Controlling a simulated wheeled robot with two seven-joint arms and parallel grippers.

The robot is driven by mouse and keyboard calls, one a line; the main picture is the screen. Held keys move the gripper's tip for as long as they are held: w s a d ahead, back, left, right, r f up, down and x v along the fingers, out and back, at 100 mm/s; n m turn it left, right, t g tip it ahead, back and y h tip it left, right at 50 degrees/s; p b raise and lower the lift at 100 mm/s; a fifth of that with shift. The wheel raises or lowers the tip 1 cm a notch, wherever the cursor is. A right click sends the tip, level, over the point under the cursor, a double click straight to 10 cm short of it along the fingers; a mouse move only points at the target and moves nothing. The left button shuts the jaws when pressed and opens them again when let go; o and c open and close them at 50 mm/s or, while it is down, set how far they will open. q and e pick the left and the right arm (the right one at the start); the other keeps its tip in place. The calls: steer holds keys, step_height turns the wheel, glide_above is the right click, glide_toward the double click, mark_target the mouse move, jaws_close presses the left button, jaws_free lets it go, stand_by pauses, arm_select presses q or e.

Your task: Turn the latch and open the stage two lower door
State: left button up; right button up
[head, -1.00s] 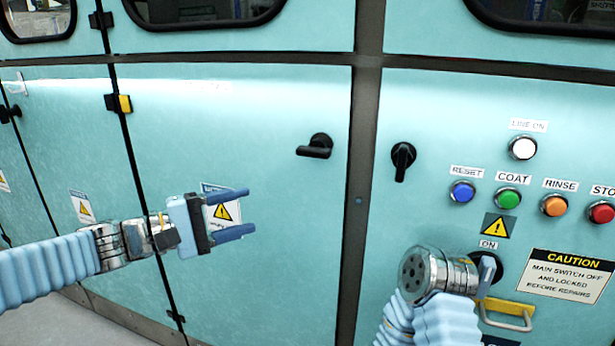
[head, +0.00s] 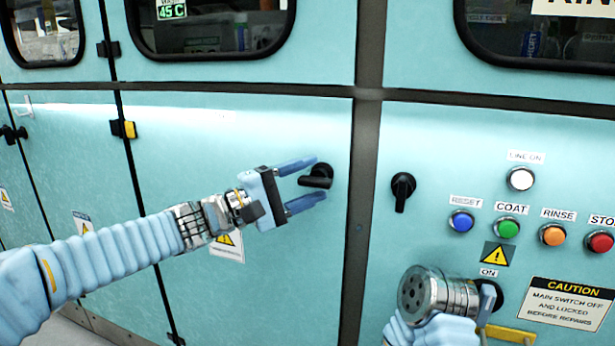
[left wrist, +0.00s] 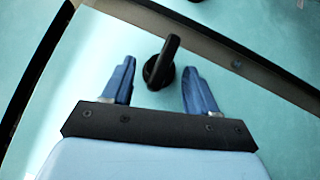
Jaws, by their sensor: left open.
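The lower door (head: 235,135) is a teal panel, shut flush in its frame. Its black latch (head: 318,176) sits near the door's right edge, with its handle lying roughly level and pointing left in the head view. My left gripper (head: 304,184) is open, with one blue finger above the handle and one below. In the left wrist view the latch (left wrist: 160,65) stands between and just beyond the open fingertips, and I see no clear contact. My right arm is at the lower right of the head view; its gripper's fingers do not show.
A second black latch (head: 402,190), pointing down, is on the panel to the right, past a grey post (head: 364,180). Several push buttons (head: 508,228) and a caution sign (head: 568,303) are further right. A yellow handle (head: 510,335) is near my right arm.

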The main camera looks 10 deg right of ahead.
arm_select(q)
steer(key=shift+d, duration=0.2)
steer(key=shift+c, duration=0.3)
jaws_close()
